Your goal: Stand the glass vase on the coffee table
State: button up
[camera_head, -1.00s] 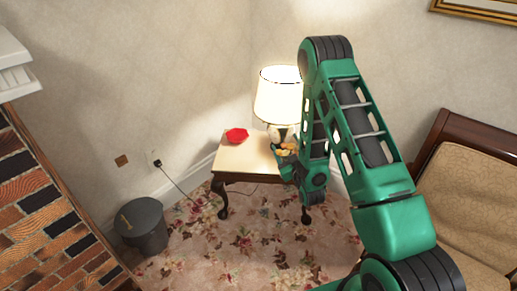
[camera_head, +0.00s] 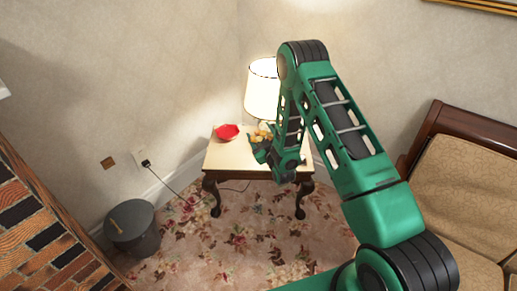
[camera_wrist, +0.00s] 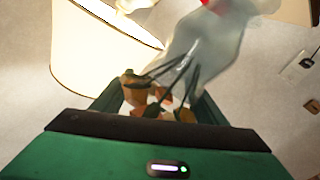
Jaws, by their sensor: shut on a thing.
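The glass vase (camera_wrist: 208,42) is pale and translucent, with dark green stems and orange-tan blooms (camera_wrist: 137,90). In the wrist view it runs from the jaws up toward the top edge. My gripper (camera_wrist: 160,100) is shut on it near the blooms. In the head view the orange blooms (camera_head: 262,135) show beside my gripper (camera_head: 262,150), over the small wooden table (camera_head: 226,156) with a cream top. My arm hides the table's right part and most of the vase. I cannot tell whether the vase touches the tabletop.
A red dish (camera_head: 228,132) lies on the table's back left. A lit lamp (camera_head: 262,88) stands behind the gripper; its shade is close in the wrist view (camera_wrist: 95,50). A dark bin (camera_head: 133,228) stands at left, a sofa (camera_head: 465,180) at right. Carpet in front is clear.

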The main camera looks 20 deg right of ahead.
jog(key=w+a+f+n+y, duration=0.1)
jog(key=w+a+f, duration=0.1)
jog(key=w+a, duration=0.5)
jog(key=w+a+f+y, duration=0.15)
jog(key=w+a, duration=0.25)
jog(key=w, duration=0.7)
jog(key=w+d+f, duration=0.1)
jog(key=d+f, duration=1)
jog(key=shift+w+d+f+h, duration=0.25)
jog(key=shift+w+f+h, duration=0.05)
jog(key=shift+f+h, duration=0.05)
jog(key=o, duration=1.3)
